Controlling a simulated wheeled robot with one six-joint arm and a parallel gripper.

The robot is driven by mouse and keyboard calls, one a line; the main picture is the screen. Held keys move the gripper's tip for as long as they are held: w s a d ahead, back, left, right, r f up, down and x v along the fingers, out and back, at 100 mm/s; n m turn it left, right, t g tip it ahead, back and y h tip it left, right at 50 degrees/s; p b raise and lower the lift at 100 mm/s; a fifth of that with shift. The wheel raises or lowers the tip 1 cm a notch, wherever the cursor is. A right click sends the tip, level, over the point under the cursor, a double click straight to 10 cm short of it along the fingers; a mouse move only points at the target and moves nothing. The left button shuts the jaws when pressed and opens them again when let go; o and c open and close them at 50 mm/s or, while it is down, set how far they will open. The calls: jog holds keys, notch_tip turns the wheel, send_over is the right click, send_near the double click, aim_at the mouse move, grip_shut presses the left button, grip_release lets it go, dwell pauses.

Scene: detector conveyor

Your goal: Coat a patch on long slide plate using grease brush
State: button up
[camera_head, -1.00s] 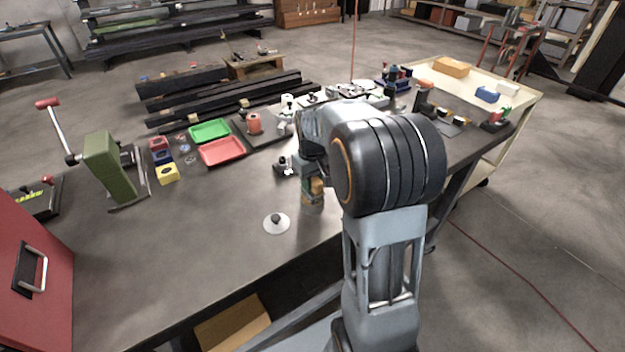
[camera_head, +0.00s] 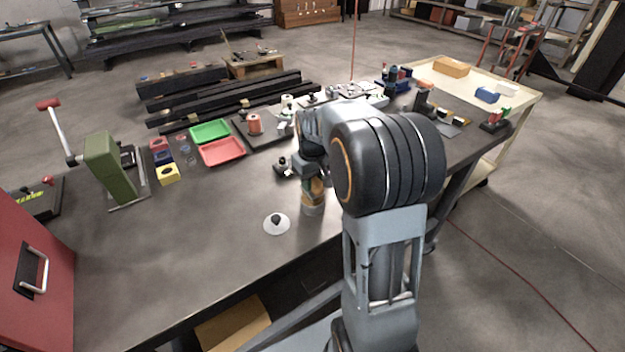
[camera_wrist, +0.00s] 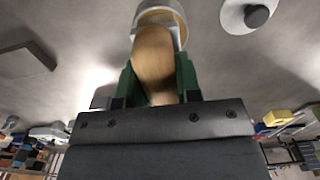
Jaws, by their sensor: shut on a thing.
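My gripper (camera_wrist: 156,78) has green fingers, which close on the tan wooden handle of the grease brush (camera_wrist: 155,60) in the wrist view. The handle's far end meets a round grey-rimmed pot (camera_wrist: 163,12) with a yellowish inside; the bristles are hidden. In the head view the pot (camera_head: 312,209) stands on the bench below my wrist, which hides most of the gripper. I cannot tell whether the brush touches the pot. I cannot pick out the long slide plate with certainty.
A white disc with a dark knob (camera_head: 277,223) lies left of the pot. A small dark fixture (camera_head: 284,167) stands behind. Red (camera_head: 222,151) and green (camera_head: 210,132) trays and a green press (camera_head: 108,165) stand farther left.

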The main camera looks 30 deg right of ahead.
jog(key=shift+r+p, duration=2.45)
jog(key=shift+r, duration=0.95)
jog(key=shift+f, duration=0.1)
